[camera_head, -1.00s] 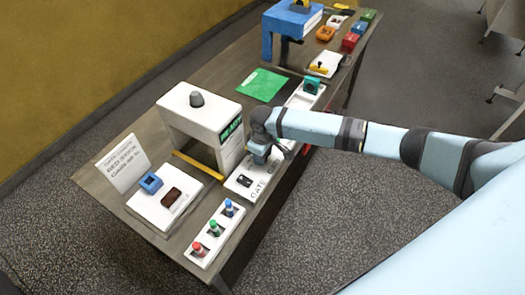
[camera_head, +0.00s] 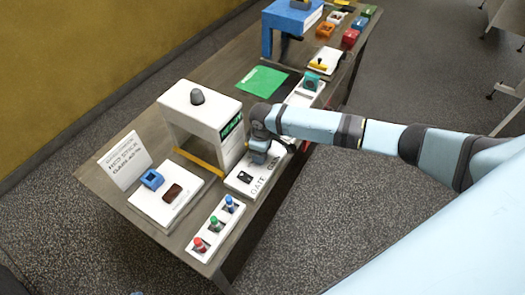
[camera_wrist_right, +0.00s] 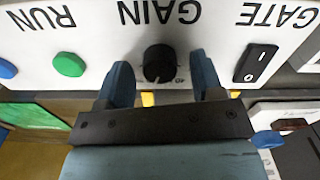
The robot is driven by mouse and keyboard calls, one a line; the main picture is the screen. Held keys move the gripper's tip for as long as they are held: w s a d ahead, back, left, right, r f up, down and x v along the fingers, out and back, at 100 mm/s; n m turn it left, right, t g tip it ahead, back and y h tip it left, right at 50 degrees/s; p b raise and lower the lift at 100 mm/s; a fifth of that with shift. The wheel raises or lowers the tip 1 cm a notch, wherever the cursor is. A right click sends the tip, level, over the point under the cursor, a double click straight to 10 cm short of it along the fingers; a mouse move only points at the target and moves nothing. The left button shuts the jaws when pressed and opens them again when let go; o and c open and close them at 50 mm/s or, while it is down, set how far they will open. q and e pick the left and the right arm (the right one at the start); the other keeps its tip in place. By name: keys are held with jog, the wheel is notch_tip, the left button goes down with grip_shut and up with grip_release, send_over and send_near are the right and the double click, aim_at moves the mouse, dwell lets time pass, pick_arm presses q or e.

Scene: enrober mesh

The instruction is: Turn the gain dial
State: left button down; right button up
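The gain dial (camera_wrist_right: 160,63) is a round black knob on a white panel (camera_wrist_right: 215,60) under the label GAIN in the right wrist view. My right gripper (camera_wrist_right: 163,78) is open, with one blue finger on each side of the dial and a visible gap on both sides. I cannot tell how deep the fingertips reach. In the head view my right gripper (camera_head: 260,152) is over the panel in front of the white machine and hides the dial. My left gripper is not in view.
The black GATE rocker switch (camera_wrist_right: 256,62) is close beside one finger. The green RUN button (camera_wrist_right: 69,64) is on the other side. The white machine (camera_head: 200,112) with a green display stands behind the panel. A strip with red, green and blue pegs (camera_head: 215,228) lies nearer.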

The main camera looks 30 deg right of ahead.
jog(key=shift+r, duration=0.25)
notch_tip(320, 180, up, 13)
jog(key=b, duration=0.1)
jog(key=shift+r+b, duration=0.15)
jog(key=shift+b, duration=0.25)
dwell(0.3)
